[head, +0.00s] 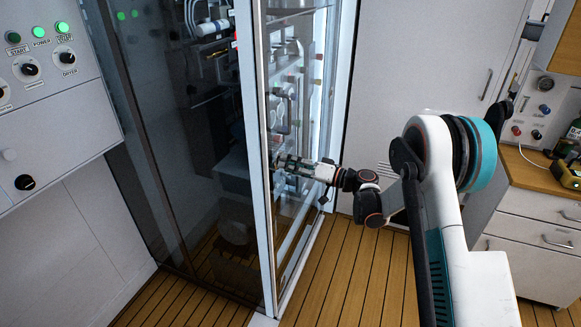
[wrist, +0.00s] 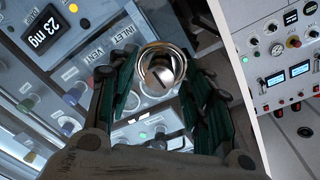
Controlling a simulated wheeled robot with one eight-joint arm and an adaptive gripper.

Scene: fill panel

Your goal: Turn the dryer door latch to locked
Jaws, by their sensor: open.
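My gripper (head: 285,163) reaches to the right side of a tall glass-fronted cabinet (head: 258,150). In the wrist view my gripper (wrist: 163,90) is open, with dark green fingers on both sides of a round, shiny metal knob-like part (wrist: 161,70). A gap seems to show beside it, but I cannot tell whether a finger touches it. It may be the dryer door latch; no label on it is readable. A pale panel with a dark slot-like mark (wrist: 146,133) shows between the fingers. In the head view the latch is too small or hidden to tell.
A grey panel (wrist: 75,40) with a "23 mg" display, INLET and VENT labels and coloured knobs lies left of the fingers. A control panel (head: 45,65) with a DRYER knob (head: 68,57) stands at far left. A wooden counter (head: 540,172) is at right. Wooden floor (head: 350,275) is clear.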

